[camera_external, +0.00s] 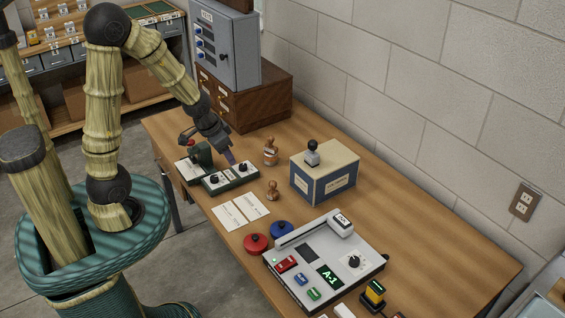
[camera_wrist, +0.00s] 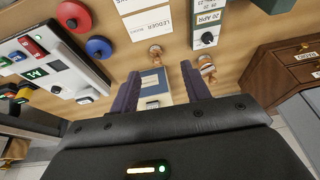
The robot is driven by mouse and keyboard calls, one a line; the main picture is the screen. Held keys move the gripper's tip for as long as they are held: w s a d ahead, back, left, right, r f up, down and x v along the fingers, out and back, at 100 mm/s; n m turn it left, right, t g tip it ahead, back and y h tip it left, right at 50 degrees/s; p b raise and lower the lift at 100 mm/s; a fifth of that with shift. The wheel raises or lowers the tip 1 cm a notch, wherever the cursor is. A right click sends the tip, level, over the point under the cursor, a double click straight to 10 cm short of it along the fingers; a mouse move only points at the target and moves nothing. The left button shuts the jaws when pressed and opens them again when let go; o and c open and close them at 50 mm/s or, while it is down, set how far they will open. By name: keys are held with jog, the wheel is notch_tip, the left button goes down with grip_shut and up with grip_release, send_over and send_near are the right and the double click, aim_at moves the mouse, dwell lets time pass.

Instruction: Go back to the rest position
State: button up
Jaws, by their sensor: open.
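My gripper (camera_external: 228,158) hangs over the far part of the wooden table, close above a dark green unit with white panels and black knobs (camera_external: 231,179). In the wrist view my gripper (camera_wrist: 160,85) shows two dark purple fingers, spread apart with nothing held between them. The blue box with a tan top (camera_external: 322,174) is seen beyond the gap between the fingers; it also shows in the wrist view (camera_wrist: 154,82). Whether a fingertip touches the green unit cannot be told.
Two wooden-handled stamps (camera_external: 271,151) (camera_external: 272,190) stand near the gripper. Paper cards (camera_external: 229,216), a red round pad (camera_external: 256,243), a blue one (camera_external: 281,230) and a console reading A-1 (camera_external: 350,258) lie nearer. A wooden drawer cabinet (camera_external: 262,101) carries a grey cabinet (camera_external: 229,52).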

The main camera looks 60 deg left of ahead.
jog(key=s+d+r+g, duration=0.1)
jog(key=s+d+r, duration=0.1)
jog(key=s, duration=0.4)
jog(key=shift+d+h, duration=0.3)
jog(key=shift+d, duration=0.6)
jog(key=shift+w, duration=0.1)
notch_tip(320, 180, up, 3)
jog(key=p, duration=0.3)
